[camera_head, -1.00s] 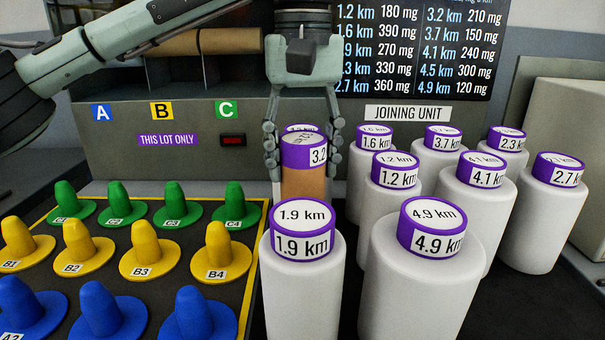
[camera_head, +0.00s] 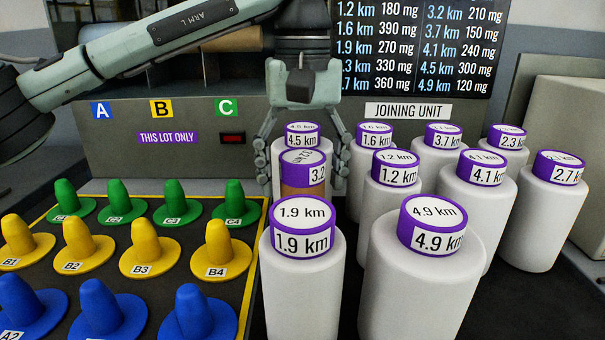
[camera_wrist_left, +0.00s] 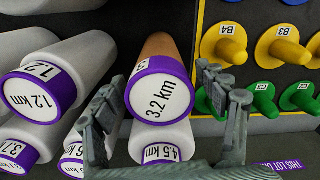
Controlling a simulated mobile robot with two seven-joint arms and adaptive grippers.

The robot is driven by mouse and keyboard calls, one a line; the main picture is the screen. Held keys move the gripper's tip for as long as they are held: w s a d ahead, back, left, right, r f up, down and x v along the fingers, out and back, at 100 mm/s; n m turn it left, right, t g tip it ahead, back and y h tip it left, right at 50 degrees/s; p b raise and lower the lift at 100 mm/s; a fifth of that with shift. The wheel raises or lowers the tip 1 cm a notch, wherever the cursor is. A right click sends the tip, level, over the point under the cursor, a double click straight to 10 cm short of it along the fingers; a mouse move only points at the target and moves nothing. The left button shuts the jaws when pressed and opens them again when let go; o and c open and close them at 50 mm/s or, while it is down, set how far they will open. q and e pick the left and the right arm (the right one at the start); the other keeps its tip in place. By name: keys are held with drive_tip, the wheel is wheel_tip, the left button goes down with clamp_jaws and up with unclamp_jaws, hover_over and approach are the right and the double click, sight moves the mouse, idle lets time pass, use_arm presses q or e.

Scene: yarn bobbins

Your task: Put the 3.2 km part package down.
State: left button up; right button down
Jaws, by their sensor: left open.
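The 3.2 km part package (camera_head: 303,172) is a brown bobbin with a purple-rimmed white top. In the head view it stands behind the 1.9 km package (camera_head: 302,228), which hides its lower part. In the left wrist view the 3.2 km package (camera_wrist_left: 160,92) lies between the two fingers. My left gripper (camera_head: 304,180) is open around it, with a finger on each side and gaps to the package in the wrist view. The 4.5 km package (camera_head: 302,135) stands just behind it. My right gripper is not in view.
White packages crowd the right side, including the 1.2 km (camera_head: 397,168) and 4.9 km (camera_head: 432,225) ones. A tray of blue, yellow and green cones (camera_head: 143,248) lies left. The joining unit (camera_head: 180,150) with its purple label stands behind.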

use_arm(q)
drive_tip(key=shift+r, duration=0.55)
wheel_tip(320, 180, up, 7)
drive_tip(key=shift+r+p, duration=0.15)
drive_tip(key=shift+p, duration=0.2)
wheel_tip(320, 180, up, 3)
drive_tip(key=shift+r+p, duration=0.2)
drive_tip(key=shift+p, duration=0.15)
drive_tip(key=shift+r, duration=0.25)
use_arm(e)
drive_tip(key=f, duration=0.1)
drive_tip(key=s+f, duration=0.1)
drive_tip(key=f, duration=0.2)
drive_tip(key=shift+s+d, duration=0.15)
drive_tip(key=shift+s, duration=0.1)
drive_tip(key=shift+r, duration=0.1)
